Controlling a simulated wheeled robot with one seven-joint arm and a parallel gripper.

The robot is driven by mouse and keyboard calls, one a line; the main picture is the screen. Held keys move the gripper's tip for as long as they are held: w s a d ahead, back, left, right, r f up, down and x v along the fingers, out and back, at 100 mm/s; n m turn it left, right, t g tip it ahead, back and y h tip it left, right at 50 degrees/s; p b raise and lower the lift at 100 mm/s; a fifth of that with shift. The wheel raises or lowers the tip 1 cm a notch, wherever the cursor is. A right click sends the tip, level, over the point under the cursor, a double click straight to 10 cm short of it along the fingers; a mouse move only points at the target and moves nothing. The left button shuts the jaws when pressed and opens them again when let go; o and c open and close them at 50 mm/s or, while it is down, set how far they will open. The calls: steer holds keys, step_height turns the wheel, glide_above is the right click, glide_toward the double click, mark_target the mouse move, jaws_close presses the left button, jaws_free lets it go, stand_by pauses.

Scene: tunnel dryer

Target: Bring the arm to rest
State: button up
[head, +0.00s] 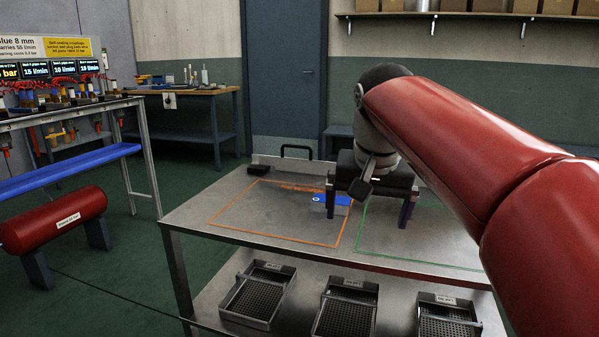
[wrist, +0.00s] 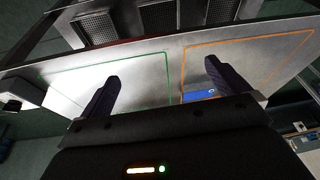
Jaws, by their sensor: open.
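My gripper (head: 369,210) is open, fingers pointing down over the steel table (head: 190,217) near the gap between the orange and green outlines. My red arm reaches in from the right and hides part of the table. A small blue and grey item (head: 341,200) lies inside the orange outline (head: 213,218) near its right side, partly behind a finger. In the wrist view the blue item (wrist: 197,95) shows beside the right finger. The green outline (head: 420,262) encloses bare metal where visible.
Several mesh trays (head: 345,307) sit on the shelf below. A black handle (head: 297,148) stands at the table's back edge. A red cylinder (head: 55,220) and a blue-railed rack (head: 70,172) stand left. A workbench (head: 190,92) is behind. Floor left of the table is open.

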steer(key=s+d+f+n+t, duration=0.1)
steer(key=s+d+f, duration=0.3)
steer(key=s+f, duration=1.4)
steer(key=shift+s+f+n+t, duration=0.4)
steer(key=shift+s+n, duration=0.1)
steer(key=shift+n, duration=0.3)
